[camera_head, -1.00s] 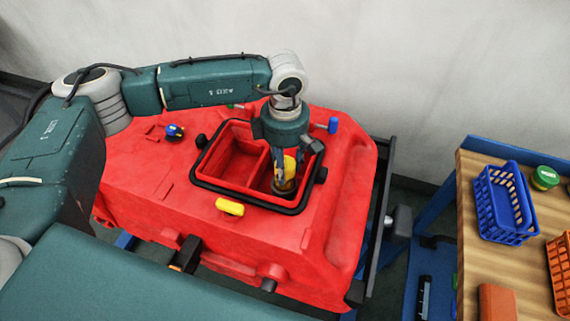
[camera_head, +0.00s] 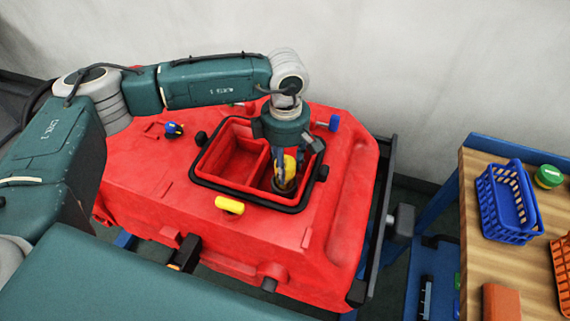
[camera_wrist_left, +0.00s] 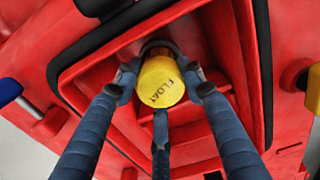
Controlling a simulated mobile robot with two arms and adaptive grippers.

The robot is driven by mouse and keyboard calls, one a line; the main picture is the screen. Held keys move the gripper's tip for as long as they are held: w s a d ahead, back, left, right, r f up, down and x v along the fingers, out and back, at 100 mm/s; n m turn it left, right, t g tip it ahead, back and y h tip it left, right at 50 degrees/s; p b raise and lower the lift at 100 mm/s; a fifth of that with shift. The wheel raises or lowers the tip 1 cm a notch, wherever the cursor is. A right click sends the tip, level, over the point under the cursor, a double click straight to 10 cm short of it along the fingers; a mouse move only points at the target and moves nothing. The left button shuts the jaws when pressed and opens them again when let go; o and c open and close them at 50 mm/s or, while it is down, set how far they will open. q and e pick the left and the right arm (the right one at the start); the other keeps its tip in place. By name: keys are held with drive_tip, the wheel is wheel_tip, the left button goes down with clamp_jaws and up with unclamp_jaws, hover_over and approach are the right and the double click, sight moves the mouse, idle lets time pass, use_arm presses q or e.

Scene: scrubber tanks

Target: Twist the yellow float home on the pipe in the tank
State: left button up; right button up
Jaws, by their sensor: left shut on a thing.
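My left gripper (camera_head: 286,178) points down into that compartment. Its blue fingers are shut around the float, as the left wrist view (camera_wrist_left: 160,92) also shows. A grey-brown ring (camera_head: 284,186) shows at the float's lower end; the pipe itself is mostly hidden beneath the float. My right gripper is not in view.
A black rim (camera_head: 225,190) surrounds the opening, with a wall between its two compartments. A yellow handle (camera_head: 230,205) and blue-topped knobs sit on the tank. At right, a wooden table (camera_head: 475,260) holds a blue basket (camera_head: 508,203), a green-lidded jar (camera_head: 548,177) and an orange basket.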

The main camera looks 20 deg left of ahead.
use_arm(q)
drive_tip(key=shift+d+r, duration=0.15)
drive_tip(key=shift+r, duration=0.05)
drive_tip(key=o, duration=1.7)
drive_tip(key=shift+r+p, duration=0.95)
drive_tip(key=shift+r, duration=1.3)
drive_tip(key=shift+r+p, duration=1.1)
drive_tip(key=shift+r, duration=1.35)
